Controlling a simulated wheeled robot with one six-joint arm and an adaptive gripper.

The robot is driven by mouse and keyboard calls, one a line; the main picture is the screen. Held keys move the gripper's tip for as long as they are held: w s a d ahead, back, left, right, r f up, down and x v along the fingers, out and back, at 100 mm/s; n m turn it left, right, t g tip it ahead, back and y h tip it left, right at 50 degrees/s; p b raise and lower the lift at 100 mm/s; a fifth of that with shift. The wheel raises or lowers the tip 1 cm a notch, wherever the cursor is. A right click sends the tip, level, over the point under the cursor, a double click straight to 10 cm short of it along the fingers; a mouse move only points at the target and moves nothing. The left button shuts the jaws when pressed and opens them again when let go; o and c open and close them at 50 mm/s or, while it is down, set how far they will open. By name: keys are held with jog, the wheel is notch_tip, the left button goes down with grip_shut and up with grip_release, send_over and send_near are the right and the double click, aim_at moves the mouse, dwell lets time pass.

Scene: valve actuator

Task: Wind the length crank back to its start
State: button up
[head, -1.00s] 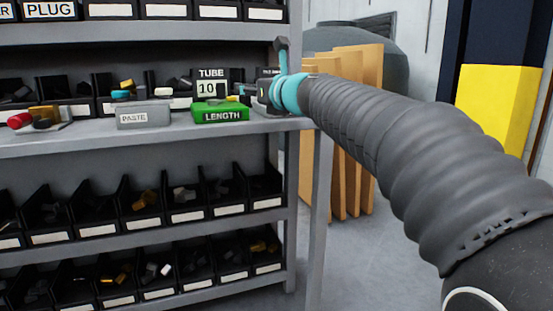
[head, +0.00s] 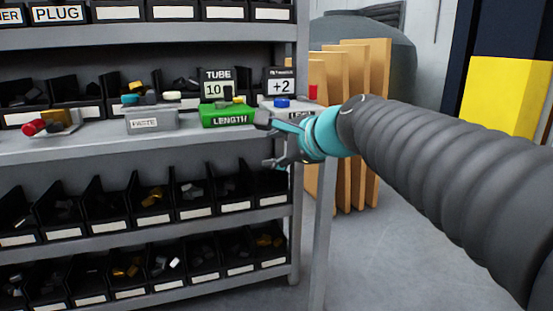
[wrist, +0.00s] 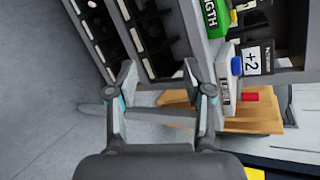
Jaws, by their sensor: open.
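The green box labelled LENGTH (head: 228,117) sits on the middle shelf in the head view, under a display reading TUBE 10 (head: 216,89). A small yellow piece (head: 239,99) shows at its top right; the crank's shape is too small to tell. The green box also shows at the top of the wrist view (wrist: 214,17). My gripper (head: 267,142) is open and empty, in front of the shelf edge, right of and lower than the green box. It touches nothing that I can see.
Right of the green box stands a white box (wrist: 225,84) with a blue knob (head: 282,103), a +2 display (head: 281,86) and a red piece (head: 313,92). My gripper partly hides its label. A grey PASTE box (head: 150,121) stands left. Bins fill the lower shelves.

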jog(key=s+f+n, duration=0.1)
jog(key=s+d+f+n, duration=0.1)
jog(key=s, duration=0.1)
jog(key=shift+s+d+f+n+g+h+p, duration=0.1)
jog(key=shift+s+f+n+g+h+p, duration=0.1)
jog(key=shift+n+g+h+p, duration=0.15)
